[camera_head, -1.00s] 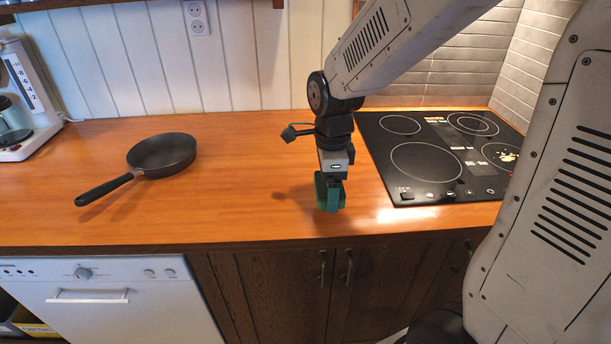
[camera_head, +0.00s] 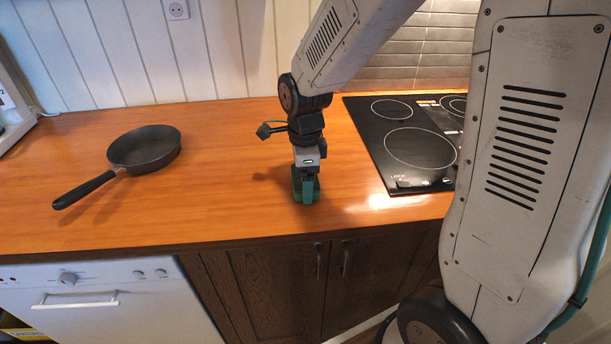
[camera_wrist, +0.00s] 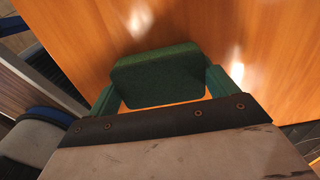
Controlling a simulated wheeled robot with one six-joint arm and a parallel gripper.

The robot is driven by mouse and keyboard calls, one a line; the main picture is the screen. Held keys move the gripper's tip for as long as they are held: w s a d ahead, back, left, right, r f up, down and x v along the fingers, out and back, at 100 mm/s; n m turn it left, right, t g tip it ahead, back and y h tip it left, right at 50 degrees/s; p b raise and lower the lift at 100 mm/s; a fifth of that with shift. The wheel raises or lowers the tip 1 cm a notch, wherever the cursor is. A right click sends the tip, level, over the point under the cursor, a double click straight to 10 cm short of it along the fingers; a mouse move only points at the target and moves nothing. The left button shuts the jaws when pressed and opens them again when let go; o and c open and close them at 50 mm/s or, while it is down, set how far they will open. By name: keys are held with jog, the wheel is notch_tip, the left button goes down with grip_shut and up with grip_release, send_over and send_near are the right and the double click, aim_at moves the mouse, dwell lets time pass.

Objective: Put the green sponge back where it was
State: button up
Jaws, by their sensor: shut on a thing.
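The green sponge (camera_wrist: 158,72) is a thick rounded block between the two green fingers of my gripper (camera_wrist: 162,92) in the wrist view. My gripper is shut on it. In the head view, my gripper (camera_head: 305,188) points down over the wooden counter (camera_head: 225,190), left of the cooktop and near the front edge. The sponge is largely hidden behind the fingers there. I cannot tell whether its underside touches the counter.
A black frying pan (camera_head: 145,149) lies on the counter to the left, its handle toward the front left. A black cooktop (camera_head: 415,150) is to the right. The counter between pan and gripper is clear. A white appliance (camera_head: 110,305) stands below.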

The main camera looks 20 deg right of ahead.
jog(key=shift+f, duration=0.2)
jog(key=o, duration=0.8)
jog(key=shift+s, duration=0.1)
jog(key=shift+s+f, duration=0.1)
jog(key=shift+f, duration=0.05)
notch_tip(320, 180, up, 13)
jog(key=s+d+r+n, duration=0.1)
jog(key=s+n, duration=0.9)
jog(key=s, duration=0.1)
jog(key=s+d+r+n+t, duration=0.1)
jog(key=s+d+r+n, duration=0.1)
jog(key=s+n, duration=0.8)
jog(key=shift+s+r+n, duration=0.2)
jog(key=shift+s+n, duration=0.15)
jog(key=shift+n, duration=0.45)
